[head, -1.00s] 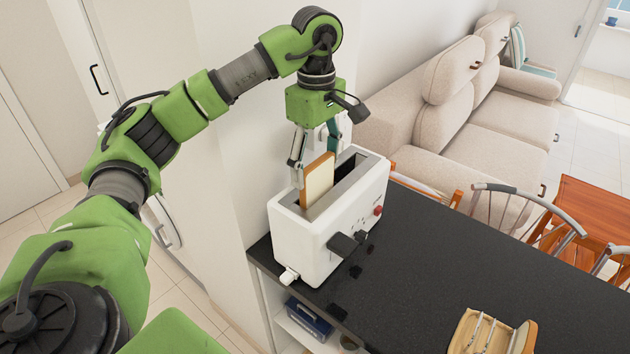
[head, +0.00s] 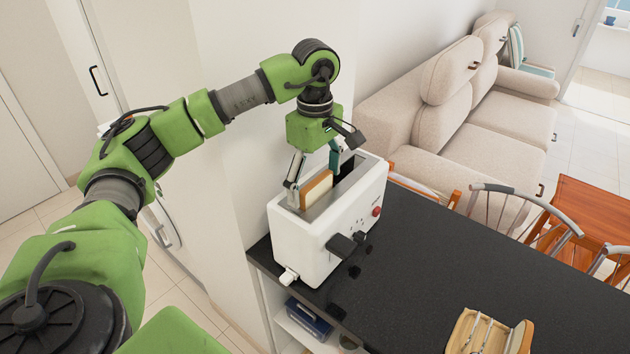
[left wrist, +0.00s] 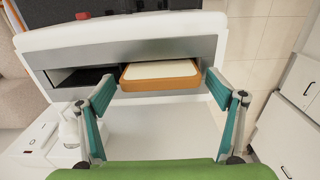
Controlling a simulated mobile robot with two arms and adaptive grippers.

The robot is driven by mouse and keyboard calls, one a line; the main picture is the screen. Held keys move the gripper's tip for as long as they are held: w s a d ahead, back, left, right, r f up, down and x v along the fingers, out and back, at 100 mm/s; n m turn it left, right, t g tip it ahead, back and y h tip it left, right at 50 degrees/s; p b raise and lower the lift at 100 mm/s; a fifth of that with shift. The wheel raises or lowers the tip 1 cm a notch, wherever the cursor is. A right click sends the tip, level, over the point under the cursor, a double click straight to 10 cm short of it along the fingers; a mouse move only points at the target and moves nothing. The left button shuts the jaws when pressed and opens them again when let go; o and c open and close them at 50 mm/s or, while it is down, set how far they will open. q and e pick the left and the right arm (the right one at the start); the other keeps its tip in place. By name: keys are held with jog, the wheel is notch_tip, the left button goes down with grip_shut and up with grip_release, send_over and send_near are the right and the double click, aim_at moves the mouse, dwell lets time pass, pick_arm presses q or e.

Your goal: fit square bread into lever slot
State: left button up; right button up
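The white toaster (head: 325,235) stands on the dark counter, with black levers (head: 345,245) and a red knob on its side. The square bread (head: 318,187) is upright and partly sunk in the toaster's top opening, in the half nearer me. In the left wrist view the bread (left wrist: 160,72) shows its pale face and brown crust, with a dark empty opening (left wrist: 80,82) left of it. My left gripper (head: 313,172) is over the toaster. Its fingers (left wrist: 160,80) stand on either side of the bread, with small gaps showing. My right gripper is not in view.
A wooden holder (head: 470,335) with another bread slice (head: 521,338) stands at the counter's lower right. The counter (head: 430,260) between is clear. A wall is left of the toaster; chairs, a table (head: 595,215) and a sofa (head: 430,140) lie beyond.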

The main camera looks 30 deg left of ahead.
pick_arm(q)
jog(key=shift+r, duration=0.1)
jog(key=shift+r, duration=0.25)
notch_tip(320, 180, up, 5)
jog(key=shift+w+f+b, duration=0.1)
jog(key=shift+b, duration=0.4)
notch_tip(320, 180, up, 7)
jog(key=p, duration=0.1)
jog(key=shift+f, duration=0.1)
